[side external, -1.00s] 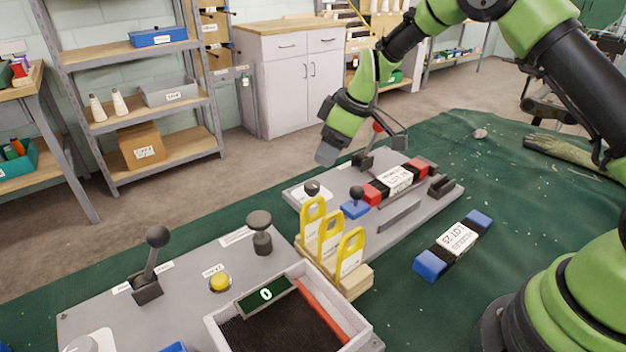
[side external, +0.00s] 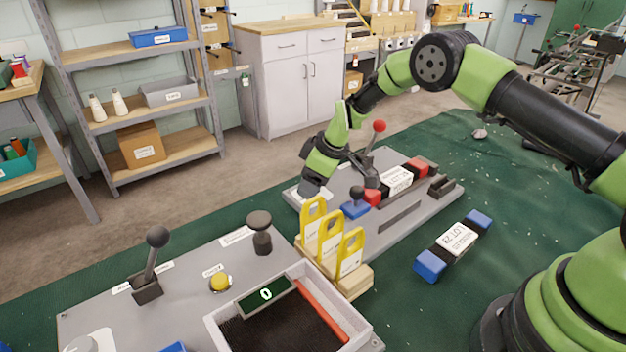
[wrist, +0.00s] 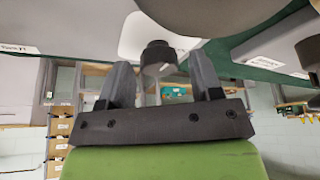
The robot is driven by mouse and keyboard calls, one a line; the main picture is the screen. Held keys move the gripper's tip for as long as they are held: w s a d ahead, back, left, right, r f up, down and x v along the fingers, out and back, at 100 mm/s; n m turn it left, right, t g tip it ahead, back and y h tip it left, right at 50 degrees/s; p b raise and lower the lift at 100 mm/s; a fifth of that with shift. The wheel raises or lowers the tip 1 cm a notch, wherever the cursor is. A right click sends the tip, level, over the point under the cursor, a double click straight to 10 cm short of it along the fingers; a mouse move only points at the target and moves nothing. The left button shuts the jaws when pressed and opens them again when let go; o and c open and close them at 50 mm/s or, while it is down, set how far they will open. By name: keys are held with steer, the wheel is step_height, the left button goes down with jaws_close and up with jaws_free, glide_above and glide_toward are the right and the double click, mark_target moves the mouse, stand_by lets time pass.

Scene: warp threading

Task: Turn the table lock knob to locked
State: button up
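A short dark knob (wrist: 158,56) on a white plate (wrist: 140,30) shows in the wrist view. It stands between the two fingers of my gripper (wrist: 162,80), with a gap on each side. The fingers are apart and do not appear to touch it. In the side view my gripper (side external: 311,186) points down over the far left corner of the grey board, right above the white plate (side external: 297,200). There the knob is hidden behind the gripper. The knob's lock setting cannot be read.
Yellow tags (side external: 330,238) stand in front. A black lever (side external: 150,265) and a mushroom knob (side external: 261,232) are on the near board. A blue-ended block (side external: 455,245) lies right.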

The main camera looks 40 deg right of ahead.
steer(key=c, duration=0.8)
steer(key=shift+m, duration=0.4)
steer(key=m+h, duration=0.1)
steer(key=m, duration=0.1)
steer(key=shift+m+t, duration=0.3)
steer(key=shift+m, duration=0.1)
steer(key=shift+m+h, duration=0.8)
steer(key=shift+m, duration=1.1)
steer(key=o, duration=0.9)
